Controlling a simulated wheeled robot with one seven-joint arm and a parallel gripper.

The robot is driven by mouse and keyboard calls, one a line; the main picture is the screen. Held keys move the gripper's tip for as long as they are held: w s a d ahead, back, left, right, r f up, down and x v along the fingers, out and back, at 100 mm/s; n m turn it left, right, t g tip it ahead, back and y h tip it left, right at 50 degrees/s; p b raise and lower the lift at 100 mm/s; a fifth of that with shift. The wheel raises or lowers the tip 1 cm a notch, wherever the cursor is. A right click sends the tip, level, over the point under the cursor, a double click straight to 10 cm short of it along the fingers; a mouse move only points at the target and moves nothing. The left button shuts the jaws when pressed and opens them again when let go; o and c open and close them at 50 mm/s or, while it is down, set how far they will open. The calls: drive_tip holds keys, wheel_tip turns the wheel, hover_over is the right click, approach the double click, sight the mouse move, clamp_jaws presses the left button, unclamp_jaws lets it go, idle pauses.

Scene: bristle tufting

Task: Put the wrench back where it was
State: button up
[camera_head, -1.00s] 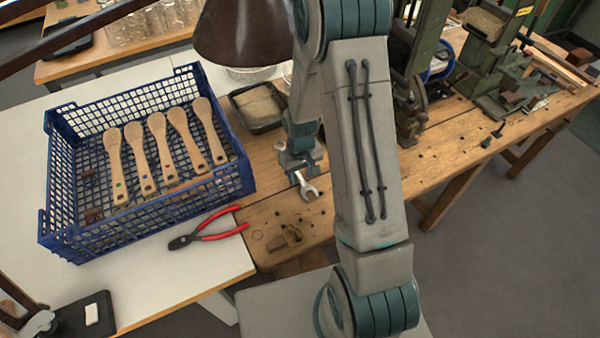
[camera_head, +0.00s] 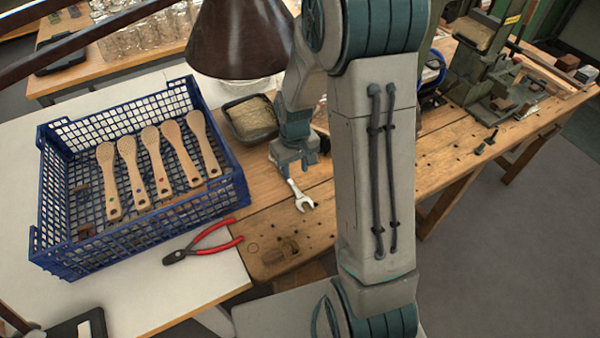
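The wrench (camera_head: 300,196) is a silver open-ended wrench. It lies on the wooden workbench (camera_head: 345,190), its open jaw toward the bench's front edge. My gripper (camera_head: 296,163) is just beyond the wrench's far end, pointing down over the bench. Its fingers look spread apart, with the wrench showing below them. The far end of the wrench is hidden behind the gripper, so I cannot tell whether they touch.
A blue crate (camera_head: 52,232) with several wooden brush handles stands left on the white table. Red-handled pliers (camera_head: 212,240) lie in front of it. A dark tray (camera_head: 233,132) and brown lamp shade (camera_head: 237,38) are close behind my gripper. Green machines (camera_head: 480,70) stand at right.

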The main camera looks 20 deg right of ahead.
drive_tip(key=s+r+m+t, duration=0.2)
drive_tip(key=s+r+t, duration=0.1)
drive_tip(key=s+r, duration=1.4)
wheel_tip(320, 180, up, 2)
drive_tip(key=shift+a, duration=0.25)
